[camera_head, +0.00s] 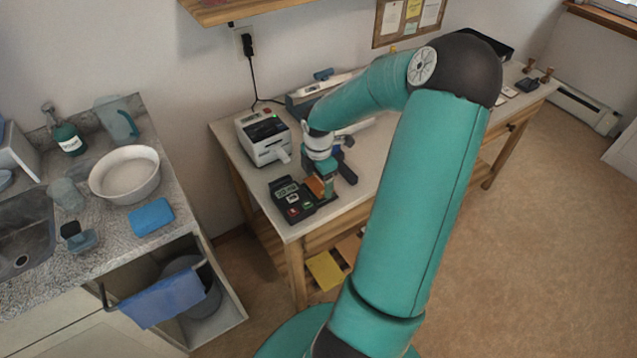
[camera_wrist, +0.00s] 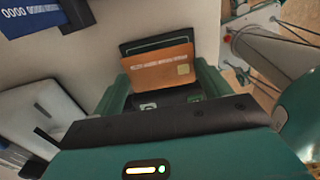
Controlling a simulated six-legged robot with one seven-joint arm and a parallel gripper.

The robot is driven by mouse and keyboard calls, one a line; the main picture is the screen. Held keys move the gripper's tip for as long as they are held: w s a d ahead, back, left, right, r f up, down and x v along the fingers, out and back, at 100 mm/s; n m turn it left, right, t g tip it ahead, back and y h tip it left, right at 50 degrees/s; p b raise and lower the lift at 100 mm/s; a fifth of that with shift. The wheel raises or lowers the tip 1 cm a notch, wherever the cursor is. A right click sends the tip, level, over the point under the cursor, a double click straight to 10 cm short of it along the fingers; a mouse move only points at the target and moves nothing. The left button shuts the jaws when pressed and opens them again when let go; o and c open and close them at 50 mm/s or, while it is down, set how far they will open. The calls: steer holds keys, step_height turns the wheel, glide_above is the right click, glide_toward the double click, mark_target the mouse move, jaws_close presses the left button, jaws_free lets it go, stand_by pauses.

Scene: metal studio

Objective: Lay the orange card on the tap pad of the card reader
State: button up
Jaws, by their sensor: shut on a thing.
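The orange card (camera_head: 316,187) is held between the two teal fingers of my gripper (camera_head: 325,186). In the wrist view the card (camera_wrist: 160,66) shows its number line and gold chip, and my gripper (camera_wrist: 163,82) is shut on it. The dark card reader (camera_head: 290,203) lies near the front left corner of the table, with a lit display and a red key. The card is at the reader's right side, close to it. A dark surface shows around the card in the wrist view. I cannot tell whether the card touches the reader's tap pad.
A white printer (camera_head: 265,140) stands behind the reader on the wooden table (camera_head: 225,135). Dark items (camera_head: 346,170) lie right of my gripper. A counter with a white bowl (camera_head: 125,178) stands left.

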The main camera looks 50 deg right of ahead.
steer(key=shift+f, duration=0.9)
